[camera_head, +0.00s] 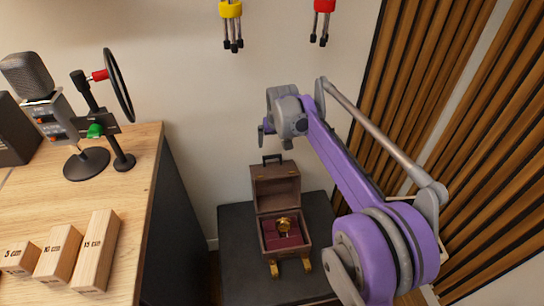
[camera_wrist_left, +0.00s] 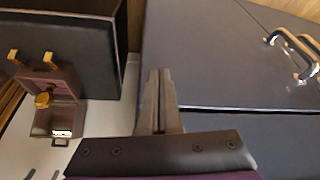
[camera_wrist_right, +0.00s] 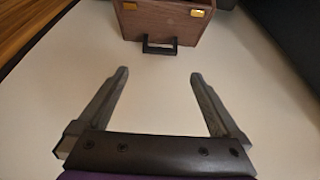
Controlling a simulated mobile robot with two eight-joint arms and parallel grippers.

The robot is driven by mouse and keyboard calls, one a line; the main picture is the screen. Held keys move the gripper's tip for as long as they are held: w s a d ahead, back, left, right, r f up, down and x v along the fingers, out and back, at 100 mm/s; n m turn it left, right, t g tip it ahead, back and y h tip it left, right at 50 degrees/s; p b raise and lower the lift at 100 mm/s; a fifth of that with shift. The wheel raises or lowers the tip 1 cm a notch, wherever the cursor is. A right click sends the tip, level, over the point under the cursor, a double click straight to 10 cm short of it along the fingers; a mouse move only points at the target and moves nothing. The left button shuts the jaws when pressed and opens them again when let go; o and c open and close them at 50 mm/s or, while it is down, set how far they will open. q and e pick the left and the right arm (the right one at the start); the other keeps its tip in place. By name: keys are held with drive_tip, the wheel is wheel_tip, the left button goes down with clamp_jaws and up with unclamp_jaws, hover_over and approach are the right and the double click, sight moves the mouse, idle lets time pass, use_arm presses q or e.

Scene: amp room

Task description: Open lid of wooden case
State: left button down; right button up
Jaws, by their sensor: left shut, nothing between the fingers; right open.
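The wooden case (camera_head: 285,247) stands on a dark cabinet top. Its lid (camera_head: 276,187) is open and stands upright at the back, with a black handle on its top edge. A red lining and a round gold object (camera_head: 284,226) show inside. The open case (camera_wrist_left: 62,116) is also at the left of the left wrist view. My right gripper (camera_head: 274,139) is above and behind the lid, apart from it. In the right wrist view, its fingers (camera_wrist_right: 159,73) are open and empty, with the lid's handle (camera_wrist_right: 160,47) beyond them. My left gripper (camera_wrist_left: 160,72) is shut and empty, away from the case.
A light wooden desk (camera_head: 135,200) at the left holds a microphone (camera_head: 28,76), a round filter on a stand (camera_head: 118,85) and wooden blocks (camera_head: 95,255). Cable plugs (camera_head: 231,10) hang on the wall above. Slatted wood panels (camera_head: 420,75) stand at the right.

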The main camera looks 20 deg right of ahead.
sight(272, 156)
drive_tip(key=b+x, duration=0.2)
drive_tip(key=x, duration=0.9)
drive_tip(key=shift+w+b, duration=0.1)
drive_tip(key=shift+b, duration=0.2)
